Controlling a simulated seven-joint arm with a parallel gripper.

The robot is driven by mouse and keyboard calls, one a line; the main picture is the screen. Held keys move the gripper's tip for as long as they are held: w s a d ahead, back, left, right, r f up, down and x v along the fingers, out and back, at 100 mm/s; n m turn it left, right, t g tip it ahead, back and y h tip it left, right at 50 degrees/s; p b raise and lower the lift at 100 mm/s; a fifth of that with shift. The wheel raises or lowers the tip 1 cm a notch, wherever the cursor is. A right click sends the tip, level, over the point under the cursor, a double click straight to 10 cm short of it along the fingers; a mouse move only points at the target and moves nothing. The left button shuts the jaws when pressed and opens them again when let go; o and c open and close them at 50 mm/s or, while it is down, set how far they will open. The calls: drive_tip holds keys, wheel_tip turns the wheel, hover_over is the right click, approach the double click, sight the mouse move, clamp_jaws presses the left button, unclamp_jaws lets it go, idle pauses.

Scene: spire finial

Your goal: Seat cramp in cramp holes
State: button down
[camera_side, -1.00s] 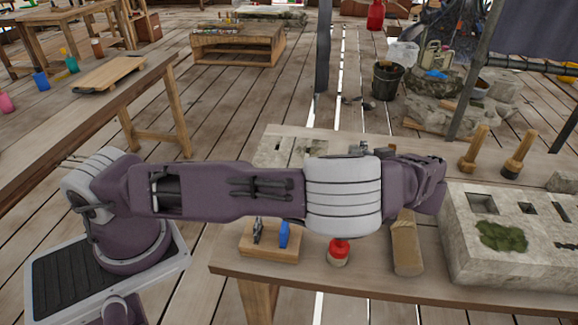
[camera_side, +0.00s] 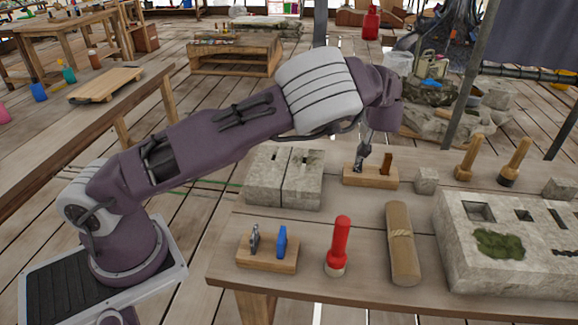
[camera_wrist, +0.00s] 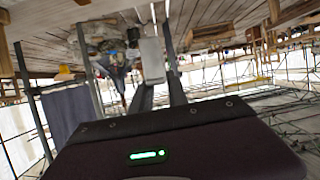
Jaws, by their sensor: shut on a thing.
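My gripper (camera_side: 361,160) points down at the wooden holder (camera_side: 371,181) at the back of the table. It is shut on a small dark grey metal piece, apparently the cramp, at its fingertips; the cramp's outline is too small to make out. I cannot tell whether it still touches the holder. In the wrist view my gripper's two dark fingers (camera_wrist: 161,95) reach up the middle, with a pale grey shape near their tips. Two pale stone blocks (camera_side: 263,182) stand side by side left of the holder, with dark slots in their tops; the cramp holes are not clearly visible.
A brown peg (camera_side: 387,162) stands in the holder, beside a small stone cube (camera_side: 426,180). A red-handled tool (camera_side: 340,240), a wooden roll (camera_side: 403,245) and a small tool block (camera_side: 267,255) are in front. A large mossy stone (camera_side: 480,270) fills the right.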

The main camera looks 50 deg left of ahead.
drive_tip(key=w+a+f+m+t+h, duration=0.2)
drive_tip(key=w+a+m+h, duration=0.15)
drive_tip(key=a, duration=0.25)
wheel_tip(320, 180, up, 2)
drive_tip(key=m+g+h, duration=0.2)
drive_tip(key=m+h, duration=1.3)
drive_tip(key=h, duration=0.1)
hover_over(285, 158)
wheel_tip(285, 158, down, 14)
drive_tip(key=shift+s+f, duration=0.1)
drive_tip(key=shift+f, duration=0.15)
drive_tip(key=c, duration=1.3)
unclamp_jaws()
